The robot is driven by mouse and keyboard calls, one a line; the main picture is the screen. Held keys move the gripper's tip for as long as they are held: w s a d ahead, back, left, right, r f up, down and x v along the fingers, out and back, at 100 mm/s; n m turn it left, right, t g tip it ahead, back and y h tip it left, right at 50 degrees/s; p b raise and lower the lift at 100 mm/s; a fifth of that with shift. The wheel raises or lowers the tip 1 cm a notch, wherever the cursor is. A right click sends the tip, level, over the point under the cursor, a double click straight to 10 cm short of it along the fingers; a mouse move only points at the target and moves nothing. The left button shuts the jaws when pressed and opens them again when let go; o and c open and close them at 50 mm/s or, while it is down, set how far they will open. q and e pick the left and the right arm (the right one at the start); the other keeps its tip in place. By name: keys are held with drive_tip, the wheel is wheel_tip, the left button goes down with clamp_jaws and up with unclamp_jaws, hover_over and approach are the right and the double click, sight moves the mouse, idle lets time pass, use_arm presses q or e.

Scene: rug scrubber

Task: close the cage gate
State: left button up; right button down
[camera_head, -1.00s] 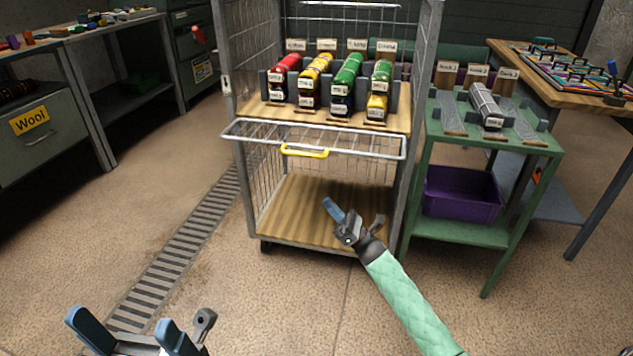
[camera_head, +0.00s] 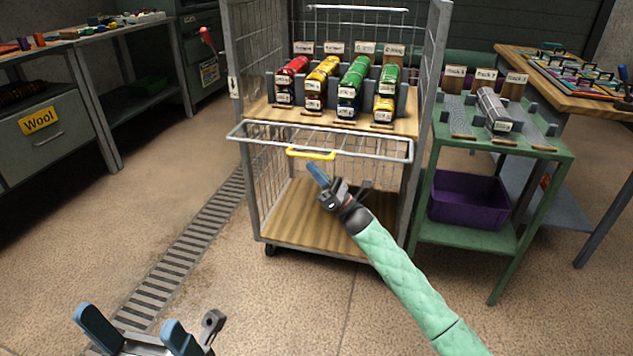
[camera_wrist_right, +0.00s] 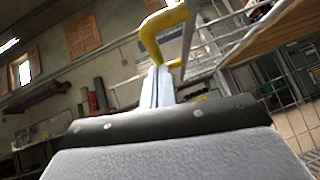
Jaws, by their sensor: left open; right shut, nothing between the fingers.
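The wire cage trolley (camera_head: 250,200) stands in the middle of the head view. Its gate (camera_head: 375,146) is folded down, and its top rail sticks out toward me at about shelf height. A yellow handle (camera_head: 311,154) sits on that rail. My right gripper (camera_head: 318,173) is shut and empty just below the handle. In the right wrist view the shut fingertips (camera_wrist_right: 157,85) are close under the yellow handle (camera_wrist_right: 158,32); I cannot tell whether they touch it. My left gripper (camera_head: 138,328) is open and empty at the bottom left, well away from the cage.
The cage shelf (camera_head: 265,111) carries several coloured rolls in a grey rack. A green stand (camera_head: 428,190) with a purple bin (camera_head: 470,200) is close on the right. A grey bench with a Wool drawer (camera_head: 40,120) is at the left. The floor before the cage is clear.

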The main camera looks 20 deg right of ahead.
drive_tip(key=shift+r, duration=0.25)
